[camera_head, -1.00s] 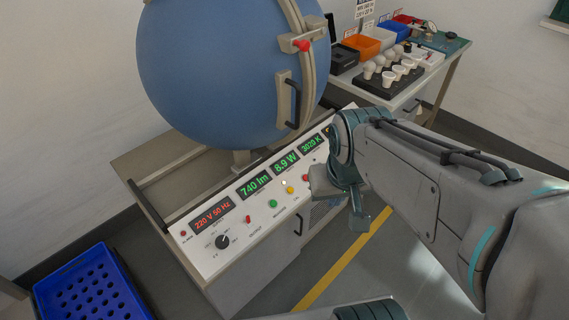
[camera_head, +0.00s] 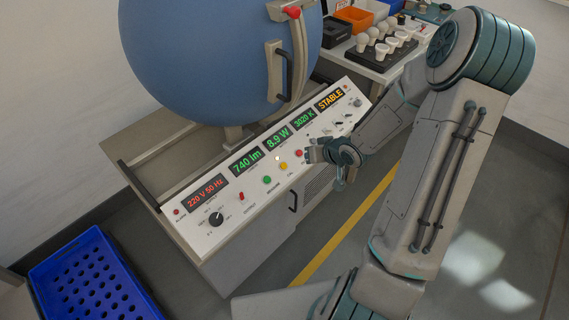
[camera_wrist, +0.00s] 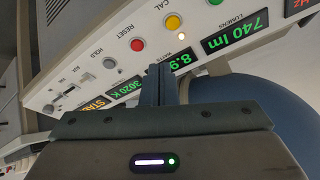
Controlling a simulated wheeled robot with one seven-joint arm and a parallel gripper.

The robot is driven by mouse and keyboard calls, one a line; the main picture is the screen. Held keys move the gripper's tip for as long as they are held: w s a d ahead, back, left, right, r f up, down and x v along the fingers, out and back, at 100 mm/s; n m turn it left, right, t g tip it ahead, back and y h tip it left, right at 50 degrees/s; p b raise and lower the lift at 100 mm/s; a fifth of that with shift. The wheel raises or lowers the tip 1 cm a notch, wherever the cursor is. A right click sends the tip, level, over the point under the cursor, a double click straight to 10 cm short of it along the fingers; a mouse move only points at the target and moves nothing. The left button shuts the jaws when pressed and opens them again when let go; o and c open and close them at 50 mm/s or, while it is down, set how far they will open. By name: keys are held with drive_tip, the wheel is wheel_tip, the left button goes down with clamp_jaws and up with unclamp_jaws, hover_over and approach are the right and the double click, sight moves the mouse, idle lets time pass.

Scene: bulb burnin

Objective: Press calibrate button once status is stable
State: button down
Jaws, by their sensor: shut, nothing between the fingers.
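The sloped control panel (camera_head: 235,205) carries a status display (camera_head: 329,98) that reads STABLE in amber. The yellow CAL button (camera_head: 283,166) sits between the green measure button (camera_head: 267,180) and the red RESET button (camera_head: 298,153). In the wrist view the yellow CAL button (camera_wrist: 172,22) lies just beyond the fingertips, with the red RESET button (camera_wrist: 138,44) to its left. My gripper (camera_head: 313,153) is shut and empty, close to the panel near the RESET button. Its closed fingers (camera_wrist: 160,70) point toward the buttons in the wrist view; I see no contact with the CAL button.
A big blue sphere (camera_head: 205,60) stands behind the panel. A blue perforated crate (camera_head: 90,280) is on the floor at left. A side table holds a black tray of bulbs (camera_head: 385,52) and coloured bins (camera_head: 354,17). A small white light (camera_head: 277,158) glows near the CAL button.

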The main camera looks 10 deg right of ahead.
sight(284, 166)
drive_tip(key=shift+w+a+f+m+t+y, duration=0.1)
drive_tip(key=shift+w+a+m+t+y, duration=0.15)
drive_tip(key=shift+a+t+y, duration=0.5)
drive_tip(key=shift+w+a+m+t+y, duration=0.2)
drive_tip(key=shift+m+t+y, duration=0.15)
drive_tip(key=shift+y, duration=0.7)
drive_tip(key=shift+w+a+f+m+t+y, duration=0.1)
drive_tip(key=shift+w+a+m+t+y, duration=0.15)
drive_tip(key=shift+a+t+y, duration=0.5)
drive_tip(key=shift+d+b, duration=0.25)
drive_tip(key=shift+b, duration=0.05)
drive_tip(key=w+f+b, duration=0.1)
drive_tip(key=f+b, duration=0.1)
drive_tip(key=a+f+b, duration=0.1)
drive_tip(key=f+b, duration=0.1)
drive_tip(key=w+a+f+b, duration=0.1)
drive_tip(key=f+b, duration=0.2)
drive_tip(key=shift+w, duration=0.35)
drive_tip(key=shift+w+a+f, duration=0.15)
drive_tip(key=shift+w+f, duration=0.15)
drive_tip(key=shift+f, duration=0.1)
drive_tip(key=shift+f+b, duration=0.1)
drive_tip(key=shift+b, duration=0.2)
drive_tip(key=shift+a+f, duration=0.15)
drive_tip(key=shift+f, duration=0.1)
